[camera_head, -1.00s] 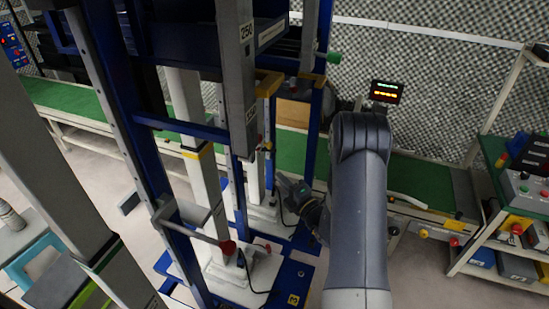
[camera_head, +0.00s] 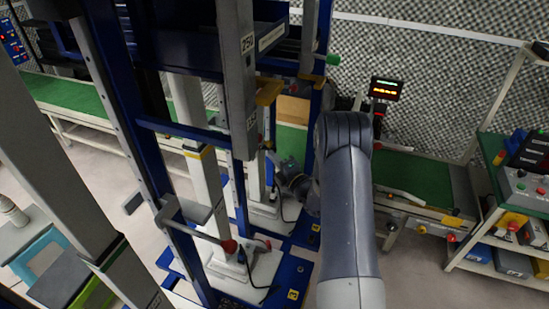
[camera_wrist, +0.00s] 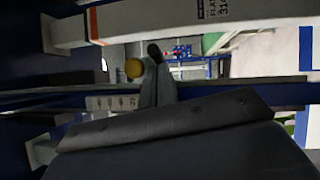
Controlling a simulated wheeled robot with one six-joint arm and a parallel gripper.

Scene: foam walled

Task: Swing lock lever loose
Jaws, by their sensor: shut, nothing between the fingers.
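A yellow round knob (camera_wrist: 134,68) shows in the wrist view, close beside the tip of my gripper (camera_wrist: 154,52); I cannot tell whether they touch. It looks like the end of the lock lever, but its arm is hidden. My gripper is shut with nothing in it. In the head view my gripper (camera_head: 290,180) is low behind the blue frame (camera_head: 128,150), near the grey post marked 250 (camera_head: 240,70); its tips are partly hidden.
An ochre bracket (camera_head: 268,92) is on the frame above my gripper. A green conveyor (camera_head: 415,178) runs behind. A shelf rack (camera_head: 480,215) with boxes and a control box stands at the right. Blue uprights closely surround my gripper; floor is clear between frame and rack.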

